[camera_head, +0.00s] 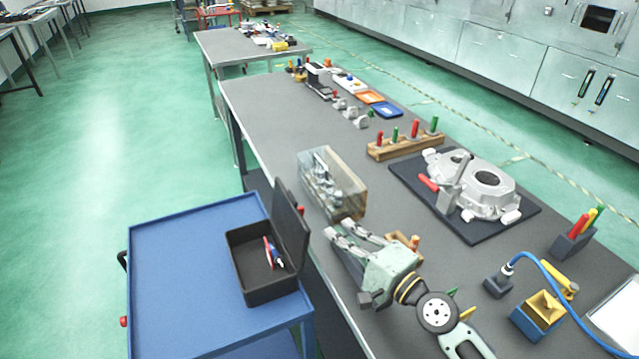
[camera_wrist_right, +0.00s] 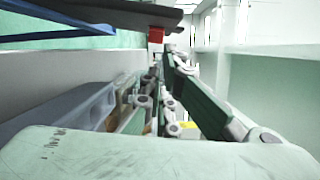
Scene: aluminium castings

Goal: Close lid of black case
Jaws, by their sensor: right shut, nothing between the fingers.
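The black case (camera_head: 262,290) sits on the blue cart (camera_head: 170,290) beside the workbench. Its lid (camera_head: 290,222) is open and stands upright on the case's right side, toward the bench. A small red and blue item (camera_head: 270,252) lies inside the case. My right gripper (camera_head: 338,232) is over the bench, to the right of the lid and apart from it, with its fingers toward the upper left. It is shut and empty. In the right wrist view, a dark panel (camera_wrist_right: 120,12), likely the lid, crosses the top above the fingers. My left gripper is not in view.
A clear bin of metal parts (camera_head: 332,185) stands on the bench just beyond my right gripper. A casting (camera_head: 480,188) rests on a dark mat, with a wooden peg rack (camera_head: 405,147) behind it. The cart's left part is bare.

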